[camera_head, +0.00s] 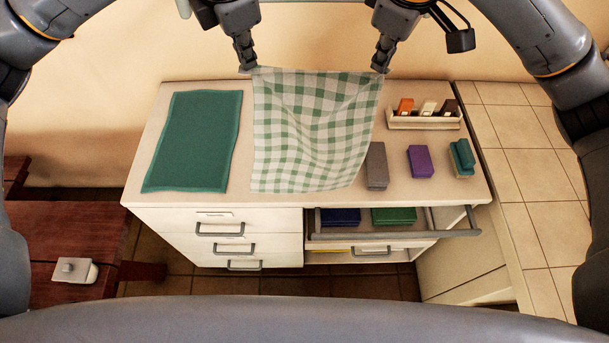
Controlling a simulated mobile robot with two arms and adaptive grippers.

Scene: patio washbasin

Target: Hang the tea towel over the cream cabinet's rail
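The green-and-white checked tea towel (312,130) hangs spread out between my two grippers above the cream cabinet's top (240,190). My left gripper (248,68) is shut on its upper left corner, and my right gripper (380,68) is shut on its upper right corner. The towel's lower edge reaches toward the front of the cabinet top; I cannot tell if it touches. A grey rail (440,235) stands out from the cabinet's front at the right, apart from the towel, with nothing draped over it.
A teal cloth (195,140) lies flat at the left of the top. A grey block (376,165), a purple block (420,161), a green block (462,157) and a rack (425,121) stand at the right. Blue and green items (393,216) lie behind the rail. A wooden bench (70,235) stands left.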

